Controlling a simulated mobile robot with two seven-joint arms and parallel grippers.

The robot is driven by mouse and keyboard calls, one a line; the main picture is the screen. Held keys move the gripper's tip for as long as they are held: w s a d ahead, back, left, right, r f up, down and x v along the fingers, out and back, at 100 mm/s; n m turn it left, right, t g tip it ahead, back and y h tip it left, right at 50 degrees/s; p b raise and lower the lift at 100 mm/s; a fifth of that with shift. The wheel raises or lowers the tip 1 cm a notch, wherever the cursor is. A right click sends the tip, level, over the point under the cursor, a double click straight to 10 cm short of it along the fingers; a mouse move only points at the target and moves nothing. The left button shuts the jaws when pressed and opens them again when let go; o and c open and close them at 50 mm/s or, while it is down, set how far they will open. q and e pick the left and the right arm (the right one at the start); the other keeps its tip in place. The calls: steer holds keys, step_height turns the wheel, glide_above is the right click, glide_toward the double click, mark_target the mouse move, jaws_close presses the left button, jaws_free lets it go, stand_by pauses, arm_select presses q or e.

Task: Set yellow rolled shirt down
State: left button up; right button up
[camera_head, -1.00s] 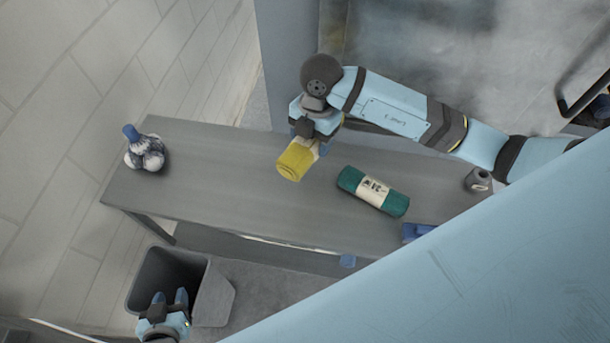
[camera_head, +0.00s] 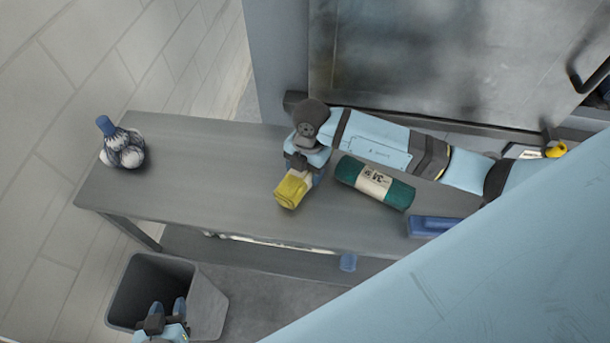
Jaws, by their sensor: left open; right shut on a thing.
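The yellow rolled shirt (camera_head: 291,190) is at the middle of the grey table (camera_head: 215,165), left of the green roll. My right gripper (camera_head: 301,174) is shut on its far end, coming in from the back right. The shirt looks at or very close to the tabletop; I cannot tell if it touches. My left gripper (camera_head: 167,308) is open and empty at the bottom left, over the grey bin's near side and apart from the table.
A green roll with a pale label (camera_head: 375,184) lies right of the shirt. A blue object (camera_head: 430,226) lies at the right. A blue-and-white bundle (camera_head: 122,146) stands at the left end. A grey bin (camera_head: 190,272) stands below the front edge. The table's left half is mostly clear.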

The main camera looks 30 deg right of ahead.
steer(key=shift+f, duration=0.55)
arm_select(q)
steer(key=shift+s+a+f, duration=0.1)
steer(key=shift+f, duration=0.55)
arm_select(e)
steer(key=shift+r, duration=0.15)
steer(key=o, duration=1)
arm_select(q)
steer(key=shift+a, duration=0.1)
arm_select(e)
steer(key=shift+o, duration=0.2)
arm_select(q)
steer(key=shift+r, duration=0.1)
